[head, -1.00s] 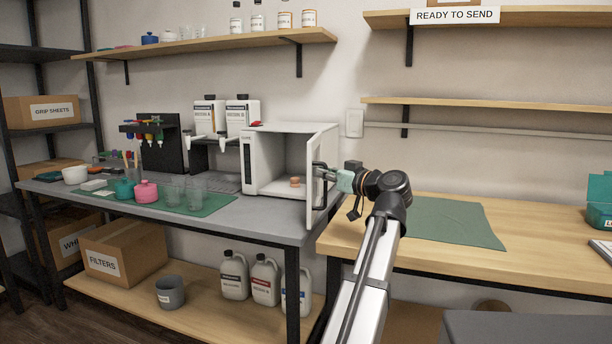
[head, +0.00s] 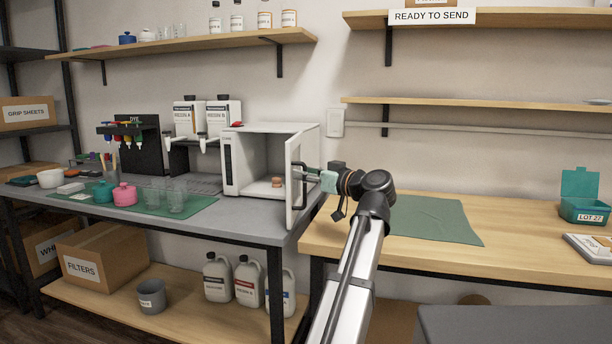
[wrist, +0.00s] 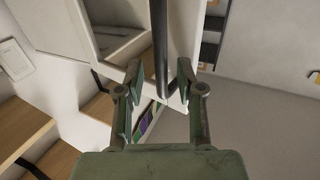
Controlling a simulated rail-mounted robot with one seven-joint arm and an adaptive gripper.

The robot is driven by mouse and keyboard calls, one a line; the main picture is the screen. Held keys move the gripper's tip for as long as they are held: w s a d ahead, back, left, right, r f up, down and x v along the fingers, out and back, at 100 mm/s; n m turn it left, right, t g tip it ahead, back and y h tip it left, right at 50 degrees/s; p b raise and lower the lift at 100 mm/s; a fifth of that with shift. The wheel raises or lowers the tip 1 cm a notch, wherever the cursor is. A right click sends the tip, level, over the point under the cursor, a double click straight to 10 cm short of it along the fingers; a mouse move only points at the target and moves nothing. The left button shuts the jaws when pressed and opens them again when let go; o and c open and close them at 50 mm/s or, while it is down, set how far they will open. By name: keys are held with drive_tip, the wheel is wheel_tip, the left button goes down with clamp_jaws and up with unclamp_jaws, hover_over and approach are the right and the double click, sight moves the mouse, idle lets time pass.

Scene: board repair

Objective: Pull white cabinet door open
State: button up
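The white cabinet (head: 232,163) stands at the right end of the grey bench. Its white-framed door (head: 294,199) is swung open towards me, with the interior showing. A small orange-brown item (head: 277,182) sits inside. My gripper (head: 304,175) is at the door's outer side, by its handle. In the wrist view, my gripper (wrist: 159,80) has its two fingers apart, one on each side of the dark handle bar (wrist: 160,45). Gaps show between the bar and both fingers. The door (wrist: 181,32) lies behind the bar.
White jugs (head: 222,116) and a black dye rack (head: 145,150) stand left of the cabinet. Cups and pots stand on a green mat (head: 205,201). The wooden bench (head: 330,232) to the right carries a green cloth (head: 435,220) and a teal box (head: 583,208).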

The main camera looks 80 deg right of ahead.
drive_tip(key=v, duration=1.2)
drive_tip(key=shift+w+f, duration=0.1)
drive_tip(key=shift+w, duration=0.05)
